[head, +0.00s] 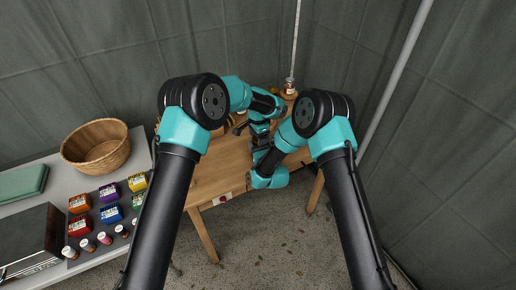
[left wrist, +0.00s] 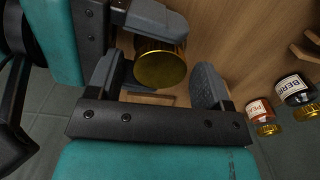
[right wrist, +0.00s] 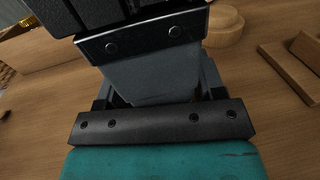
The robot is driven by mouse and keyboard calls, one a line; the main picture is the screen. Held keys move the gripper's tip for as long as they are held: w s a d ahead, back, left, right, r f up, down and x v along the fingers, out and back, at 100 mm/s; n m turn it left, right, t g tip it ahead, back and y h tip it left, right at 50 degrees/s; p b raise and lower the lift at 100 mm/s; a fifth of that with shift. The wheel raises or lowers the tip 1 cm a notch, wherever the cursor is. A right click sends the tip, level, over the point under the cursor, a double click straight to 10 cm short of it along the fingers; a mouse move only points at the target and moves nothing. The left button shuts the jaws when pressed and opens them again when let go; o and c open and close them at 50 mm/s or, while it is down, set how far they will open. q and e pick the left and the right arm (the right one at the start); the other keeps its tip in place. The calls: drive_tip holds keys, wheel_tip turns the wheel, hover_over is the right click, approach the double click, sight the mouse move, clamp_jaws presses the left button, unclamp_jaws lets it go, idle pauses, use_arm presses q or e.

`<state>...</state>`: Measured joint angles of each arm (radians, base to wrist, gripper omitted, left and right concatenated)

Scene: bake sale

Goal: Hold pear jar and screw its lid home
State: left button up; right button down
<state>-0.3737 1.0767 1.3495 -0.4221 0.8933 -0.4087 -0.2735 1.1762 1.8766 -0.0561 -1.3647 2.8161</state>
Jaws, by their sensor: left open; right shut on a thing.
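In the left wrist view a gold lid (left wrist: 160,66) faces the camera, on a jar whose body and label are mostly hidden. My left gripper (left wrist: 158,84) is open, its fingers on either side of the lid with a gap on the right. My right gripper (left wrist: 146,22) comes in from the top left and is shut on the jar. In the right wrist view the left gripper's grey parts (right wrist: 155,78) cover the jar.
A jar labelled "PEA…", cut off (left wrist: 261,112), and a berry jar (left wrist: 295,90) stand at the right in the left wrist view. Wooden blocks (right wrist: 288,72) lie near the right gripper. A side counter holds a basket (head: 97,146) and several coloured boxes (head: 110,213).

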use_arm(q)
drive_tip(key=shift+c, duration=0.3)
drive_tip(key=c, duration=0.9)
drive_tip(key=shift+o, duration=0.2)
drive_tip(key=shift+m, duration=1.6)
drive_tip(key=o, duration=1)
drive_tip(key=shift+r, duration=2.3)
drive_tip(key=shift+c, duration=0.4)
